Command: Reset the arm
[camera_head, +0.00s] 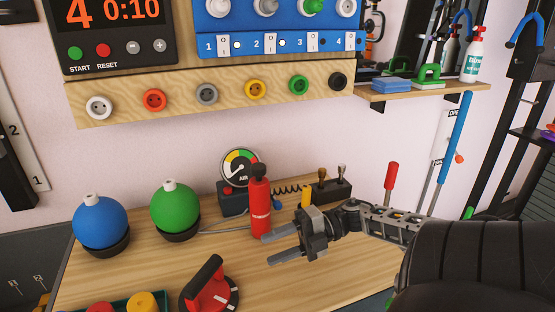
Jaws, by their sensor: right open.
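My right gripper (268,250) comes in from the right over the wooden bench (150,265). Its two fingers point left with a gap between them, open, and nothing shows between them. The upper finger appears close to the lower part of a red cylinder (260,208); I cannot tell whether they touch. The dark forearm of my right arm fills the lower right corner. My left gripper is not in view.
A blue ball (100,222) and a green ball (175,207) sit on dark bases at left. A red rotary handle (208,288) stands at the front. A gauge (240,167) and a dark lever box (325,191) are behind. A shelf (425,91) is at upper right.

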